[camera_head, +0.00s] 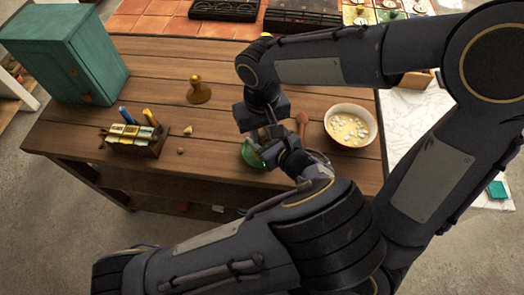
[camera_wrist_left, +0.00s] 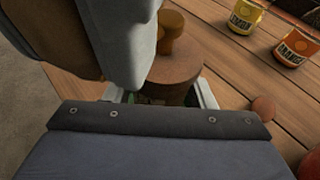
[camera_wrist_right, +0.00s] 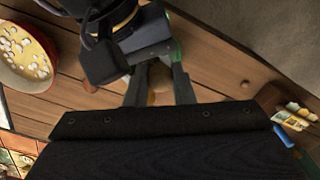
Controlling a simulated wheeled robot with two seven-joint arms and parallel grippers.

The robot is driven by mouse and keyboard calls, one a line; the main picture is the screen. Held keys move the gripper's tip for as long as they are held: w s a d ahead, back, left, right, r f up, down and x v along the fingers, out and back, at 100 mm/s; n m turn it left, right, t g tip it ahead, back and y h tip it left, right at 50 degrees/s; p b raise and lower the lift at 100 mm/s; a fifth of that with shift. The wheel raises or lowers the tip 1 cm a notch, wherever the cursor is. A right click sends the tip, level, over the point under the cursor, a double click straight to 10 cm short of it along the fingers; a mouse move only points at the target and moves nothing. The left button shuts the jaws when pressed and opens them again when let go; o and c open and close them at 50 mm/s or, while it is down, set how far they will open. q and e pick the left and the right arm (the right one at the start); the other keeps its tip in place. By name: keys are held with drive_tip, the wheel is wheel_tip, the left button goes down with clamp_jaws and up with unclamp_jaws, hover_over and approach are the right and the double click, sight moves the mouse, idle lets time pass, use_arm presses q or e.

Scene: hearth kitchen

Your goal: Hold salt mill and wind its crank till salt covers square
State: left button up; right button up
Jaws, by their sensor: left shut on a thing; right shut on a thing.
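The salt mill shows best in the left wrist view as a brown wooden cylinder (camera_wrist_left: 180,72) with a round knob (camera_wrist_left: 172,30) above it. My left gripper (camera_wrist_left: 168,95) is shut on its body. My right gripper (camera_wrist_right: 160,82) is shut on a small tan piece, which looks like the crank knob. In the head view the two grippers are close together, my right gripper (camera_head: 266,134) just above the left, and they hide most of the mill. A green thing (camera_head: 249,153) shows partly beside them. I cannot make out the square or any salt on it.
A bowl with white pieces (camera_head: 350,110) and a wooden spoon (camera_head: 302,121) are right of the grippers. A brass-coloured piece (camera_head: 199,91), a rack of packets (camera_head: 150,148) and a teal cabinet (camera_head: 70,50) stand left. Two labelled jars (camera_wrist_left: 245,15) show in the left wrist view.

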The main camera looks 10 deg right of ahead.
drive_tip(key=shift+w+a, duration=0.15)
drive_tip(key=shift+a, duration=0.3)
drive_tip(key=shift+w+a, duration=0.8)
drive_tip(key=shift+a, duration=0.35)
drive_tip(key=shift+w, duration=0.1)
drive_tip(key=w, duration=0.1)
drive_tip(key=w+a, duration=0.1)
drive_tip(key=shift+w, duration=0.3)
drive_tip(key=shift+w+f, duration=0.1)
